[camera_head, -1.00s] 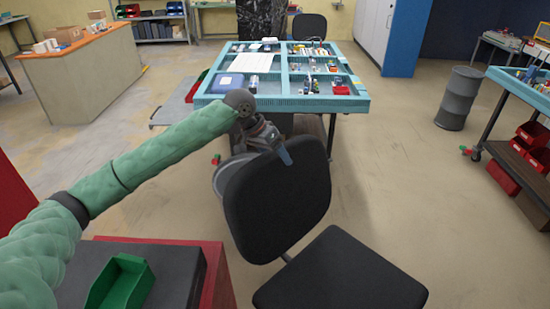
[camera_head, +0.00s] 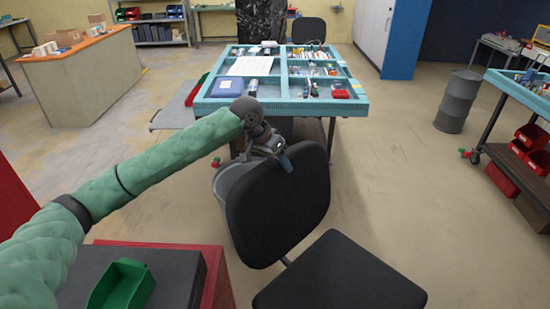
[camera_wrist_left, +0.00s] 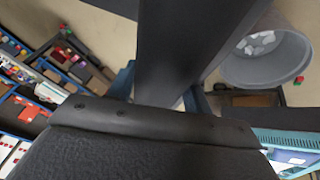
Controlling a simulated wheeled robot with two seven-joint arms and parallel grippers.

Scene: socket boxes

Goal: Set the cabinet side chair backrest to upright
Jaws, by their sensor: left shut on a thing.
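The black chair stands in the near middle of the head view, with its backrest (camera_head: 285,205) tilted and its flat seat (camera_head: 340,277) at the lower right of it. My left gripper (camera_head: 286,161) is at the backrest's top edge, shut on it. In the left wrist view the backrest (camera_wrist_left: 150,150) fills the bottom, and its top edge lies between the blue fingertips of my left gripper (camera_wrist_left: 160,92). The far side of the backrest is partly hidden by its own panel. My right gripper is not in view.
A teal compartment table (camera_head: 300,103) with small parts stands behind the chair. A grey bin (camera_wrist_left: 262,68) sits close behind the backrest. A red cabinet with a green tray (camera_head: 121,286) is at the near left. A grey drum (camera_head: 458,101) stands right, with clear floor between.

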